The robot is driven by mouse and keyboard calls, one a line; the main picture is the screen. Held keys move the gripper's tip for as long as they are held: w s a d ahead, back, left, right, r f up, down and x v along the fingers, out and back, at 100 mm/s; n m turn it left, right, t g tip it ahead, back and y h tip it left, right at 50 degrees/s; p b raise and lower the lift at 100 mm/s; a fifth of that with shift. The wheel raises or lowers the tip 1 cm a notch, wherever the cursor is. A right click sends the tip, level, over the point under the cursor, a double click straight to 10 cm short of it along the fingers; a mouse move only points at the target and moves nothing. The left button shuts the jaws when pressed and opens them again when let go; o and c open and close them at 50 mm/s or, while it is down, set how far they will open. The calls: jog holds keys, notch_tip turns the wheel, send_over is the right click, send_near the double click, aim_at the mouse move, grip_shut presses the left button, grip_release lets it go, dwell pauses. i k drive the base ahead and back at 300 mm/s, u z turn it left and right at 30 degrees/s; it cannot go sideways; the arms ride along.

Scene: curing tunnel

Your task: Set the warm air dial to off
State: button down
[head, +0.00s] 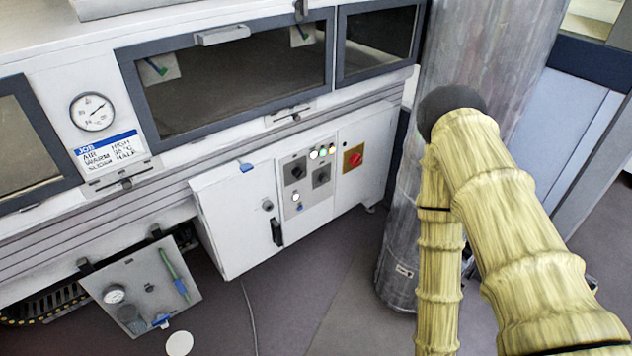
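A grey control panel (308,185) is on the front of the white cabinet below the tunnel. Small lit lamps (322,153) sit above the right dial. A red rotary switch (354,159) on a yellow plate is to the right. My yellow-sleeved arm is at the right, well apart from the panel. My gripper is out of view.
A job card (107,150) hangs under a round gauge (93,111). A large metal cylinder (400,235) stands right of the cabinet. A hanging panel (140,290) with a small gauge juts out at lower left. The floor (320,300) before the cabinet looks mostly clear.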

aim_at(323, 176)
jog(key=u, duration=0.55)
jog(key=k, duration=1.3)
jog(key=i, duration=0.45)
jog(key=z, duration=0.6)
jog(key=i, duration=1.2)
jog(key=u, duration=0.6)
